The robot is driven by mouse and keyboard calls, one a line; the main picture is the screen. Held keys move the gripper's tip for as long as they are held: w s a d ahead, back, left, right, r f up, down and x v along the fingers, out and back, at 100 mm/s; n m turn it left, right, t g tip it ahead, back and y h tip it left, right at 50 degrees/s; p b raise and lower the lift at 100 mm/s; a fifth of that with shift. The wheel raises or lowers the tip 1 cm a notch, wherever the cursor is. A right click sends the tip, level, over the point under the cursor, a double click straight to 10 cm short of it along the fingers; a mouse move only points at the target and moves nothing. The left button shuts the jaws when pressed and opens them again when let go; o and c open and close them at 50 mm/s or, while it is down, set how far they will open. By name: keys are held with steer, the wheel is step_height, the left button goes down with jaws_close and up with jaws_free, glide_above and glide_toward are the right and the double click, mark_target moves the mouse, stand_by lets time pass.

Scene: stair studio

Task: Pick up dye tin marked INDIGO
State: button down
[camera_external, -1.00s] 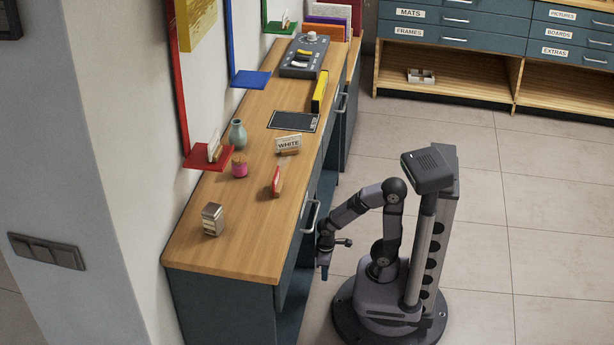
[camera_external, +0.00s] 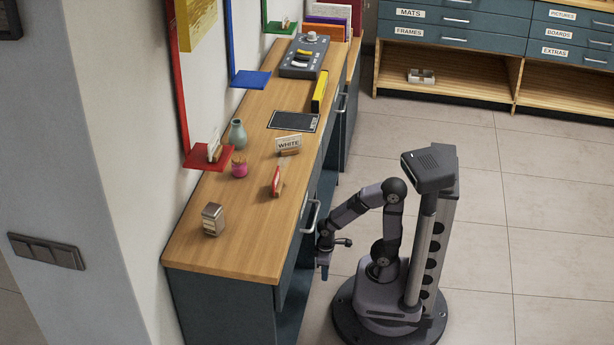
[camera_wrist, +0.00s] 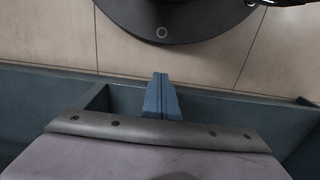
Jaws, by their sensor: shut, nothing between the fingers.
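No tin with a readable INDIGO mark shows in either view. My gripper (camera_external: 323,270) hangs low beside the front of the wooden-topped counter (camera_external: 255,232), below the countertop. In the wrist view its blue fingers (camera_wrist: 161,92) are together with nothing between them. A small silvery-brown container (camera_external: 213,219) stands on the near end of the counter; I cannot read any mark on it. A pink jar (camera_external: 239,167) stands farther back.
Teal panels (camera_wrist: 210,106) lie close around my fingers. Open floor (camera_external: 530,250) is at right.

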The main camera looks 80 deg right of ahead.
steer(key=c, duration=1)
jaws_free()
